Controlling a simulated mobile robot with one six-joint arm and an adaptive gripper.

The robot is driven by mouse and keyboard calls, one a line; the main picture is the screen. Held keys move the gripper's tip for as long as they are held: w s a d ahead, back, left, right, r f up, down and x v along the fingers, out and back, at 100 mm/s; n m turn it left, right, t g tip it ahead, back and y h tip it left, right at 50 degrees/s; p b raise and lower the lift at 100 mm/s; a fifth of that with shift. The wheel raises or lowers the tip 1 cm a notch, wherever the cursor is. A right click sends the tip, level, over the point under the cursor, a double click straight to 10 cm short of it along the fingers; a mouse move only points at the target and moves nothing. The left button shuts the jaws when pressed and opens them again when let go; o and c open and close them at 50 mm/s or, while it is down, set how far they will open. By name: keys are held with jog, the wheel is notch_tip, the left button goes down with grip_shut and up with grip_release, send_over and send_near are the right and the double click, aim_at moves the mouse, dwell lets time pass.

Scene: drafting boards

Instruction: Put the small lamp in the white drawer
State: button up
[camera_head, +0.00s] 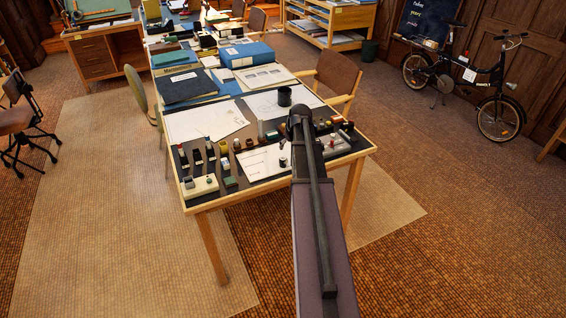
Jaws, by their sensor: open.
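I cannot make out a small lamp among the many small items on the near wooden table (209,203). I see no drawer that is clearly white. A small cream-white block or box (200,187) lies at the table's front left corner; I cannot tell what it is. My arm reaches up from the bottom of the view over the table's front edge, and a dark joint shows above the tabletop. My gripper is not visible. My arm hides part of the table's right half.
Several small bottles and blocks line the table's near side. A chair (337,74) stands at the right. A brown desk with drawers (94,57) stands back left; a bicycle (459,75) back right. Front floor is clear.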

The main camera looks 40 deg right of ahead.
aim_at(284, 159)
jog(key=b+x, duration=0.7)
jog(key=x, duration=0.1)
jog(key=shift+f+b, duration=0.2)
jog(key=shift+b, duration=0.2)
jog(key=shift+w+f, duration=0.1)
dwell(0.5)
jog(key=shift+a+b+x, duration=0.15)
jog(key=shift+b+x, duration=1.1)
jog(key=shift+x, duration=0.05)
jog(key=shift+a+b+x, duration=0.1)
jog(key=shift+b+x, duration=1.15)
jog(key=shift+x, duration=0.05)
grip_shut()
